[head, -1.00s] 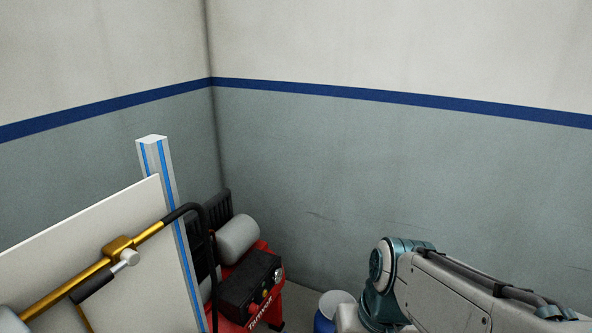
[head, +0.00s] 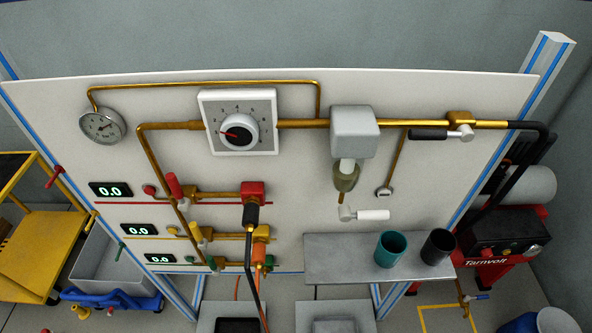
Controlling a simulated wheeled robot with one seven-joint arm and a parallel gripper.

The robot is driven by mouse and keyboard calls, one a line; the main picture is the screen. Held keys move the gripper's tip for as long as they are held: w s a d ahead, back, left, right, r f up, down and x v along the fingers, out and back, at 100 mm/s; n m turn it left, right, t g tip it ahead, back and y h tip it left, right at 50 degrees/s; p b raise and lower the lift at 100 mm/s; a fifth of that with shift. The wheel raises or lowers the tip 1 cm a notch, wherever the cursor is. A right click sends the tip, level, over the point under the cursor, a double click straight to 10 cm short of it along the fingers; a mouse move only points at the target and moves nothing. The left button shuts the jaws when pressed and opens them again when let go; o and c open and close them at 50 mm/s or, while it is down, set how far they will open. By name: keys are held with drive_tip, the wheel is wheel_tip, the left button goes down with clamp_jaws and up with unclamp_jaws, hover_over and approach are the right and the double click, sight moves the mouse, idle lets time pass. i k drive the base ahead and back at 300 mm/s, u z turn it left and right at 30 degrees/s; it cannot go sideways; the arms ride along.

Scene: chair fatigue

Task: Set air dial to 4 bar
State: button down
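A red pointer on the knob points left and slightly up, toward the low side of the scale; the exact figure is too small to read. A round pressure gauge (head: 102,125) hangs to its left; its reading is not clear. My gripper is not in view, and nothing covers the dial.
A grey filter block (head: 354,132) and a black-handled valve (head: 440,134) are right of the dial. Three displays, the top one (head: 111,190) among them, read 0.0. A grey shelf (head: 330,262) holds two cups. A red compressor (head: 500,237) stands right; a yellow cart (head: 35,240) left.

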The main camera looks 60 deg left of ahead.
sight(239, 131)
drive_tip(key=u, duration=2.65)
drive_tip(key=k, duration=0.5)
drive_tip(key=z, duration=1.05)
drive_tip(key=i, duration=0.6)
drive_tip(key=u, duration=0.6)
